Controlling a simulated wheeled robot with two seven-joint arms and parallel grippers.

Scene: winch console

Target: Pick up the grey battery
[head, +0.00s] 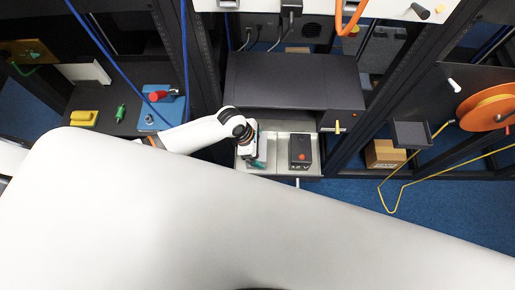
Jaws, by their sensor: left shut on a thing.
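My left gripper (251,152) points down over the left part of a light metal tray (278,127) under a dark cabinet. It is shut on a small grey block with teal at its lower end, which looks like the grey battery (262,151). The gripper covers most of it, and I cannot tell whether it touches the tray. A dark box with a red top spot (300,151) stands on the tray to the right, apart from the gripper. My right gripper is not in view.
The dark cabinet (292,80) overhangs the tray from behind. On the left shelf are a yellow object (83,118), a green one (121,113) and a blue box (160,107). To the right are a cardboard box (384,154), an orange reel (487,107) and a yellow cable (392,197).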

